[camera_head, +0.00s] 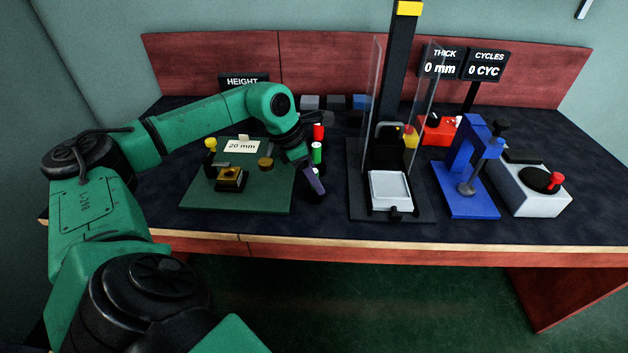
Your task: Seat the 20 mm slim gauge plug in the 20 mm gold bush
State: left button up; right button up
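The gold bush (231,174) sits in a dark block at the front left of a green mat (273,200). A "20 mm" card (241,146) lies behind it. A red-topped plug (318,131) and a green-topped plug (316,152) stand in a row right of the mat. My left gripper (314,184) points down at the front end of this row, well right of the bush. It partly covers a dark piece (315,198) there. I cannot tell which plug is the slim 20 mm one, or whether the fingers hold anything. My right gripper is out of view.
A round brass piece (265,163) and a yellow-knobbed post (210,145) are also on the mat. A black press with clear side guards (431,100) stands right of the gripper. Farther right are a blue clamp stand (471,203) and a grey box with a red knob (541,198).

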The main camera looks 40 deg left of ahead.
pick_arm(q)
grip_shut()
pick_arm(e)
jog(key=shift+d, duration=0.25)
pick_arm(q)
jog(key=shift+r, duration=0.15)
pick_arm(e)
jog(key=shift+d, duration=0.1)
